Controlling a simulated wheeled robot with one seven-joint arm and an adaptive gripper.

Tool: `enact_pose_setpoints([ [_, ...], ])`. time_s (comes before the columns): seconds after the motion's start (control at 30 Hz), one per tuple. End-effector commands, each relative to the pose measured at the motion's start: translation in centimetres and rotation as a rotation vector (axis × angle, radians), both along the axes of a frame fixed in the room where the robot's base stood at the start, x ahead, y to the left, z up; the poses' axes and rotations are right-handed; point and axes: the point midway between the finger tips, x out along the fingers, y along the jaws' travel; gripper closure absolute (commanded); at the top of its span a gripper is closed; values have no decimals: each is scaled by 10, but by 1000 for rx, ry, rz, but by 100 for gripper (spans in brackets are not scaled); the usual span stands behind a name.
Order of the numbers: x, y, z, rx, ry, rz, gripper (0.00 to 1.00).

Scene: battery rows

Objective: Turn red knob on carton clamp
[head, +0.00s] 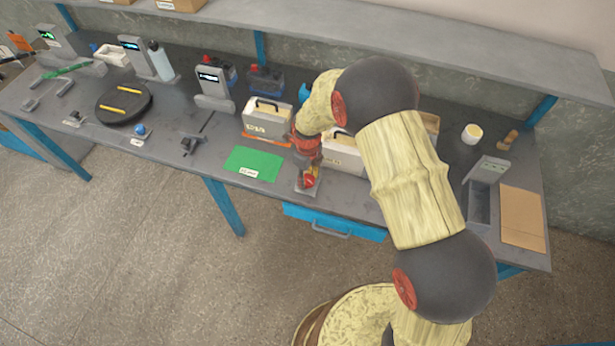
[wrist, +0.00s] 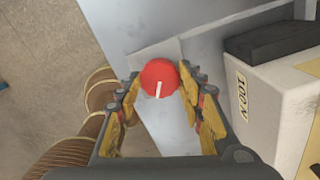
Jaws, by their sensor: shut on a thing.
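The red knob (wrist: 160,78) is round with a white pointer line, which runs down and slightly left of upright in the wrist view. My gripper (wrist: 161,84) is shut on the knob, with one finger on each side. In the head view my gripper (head: 311,178) is at the front edge of the bench, and the knob is mostly hidden by it. The clamp's grey base plate (head: 306,191) shows below the fingers. The grey clamp body (wrist: 158,50) shows behind the knob in the wrist view.
A white box labelled 100N (wrist: 275,95) stands close to my gripper's right in the wrist view. A green mat (head: 252,163) and another white box (head: 266,120) lie left of my gripper. A blue drawer (head: 333,223) is below the bench edge.

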Motion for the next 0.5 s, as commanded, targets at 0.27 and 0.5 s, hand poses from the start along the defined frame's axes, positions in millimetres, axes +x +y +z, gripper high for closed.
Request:
enact_pose_setpoints([
  [0.27,1,0,0,1,-2,-206,87],
  [0.5,1,0,0,1,-2,-314,87],
])
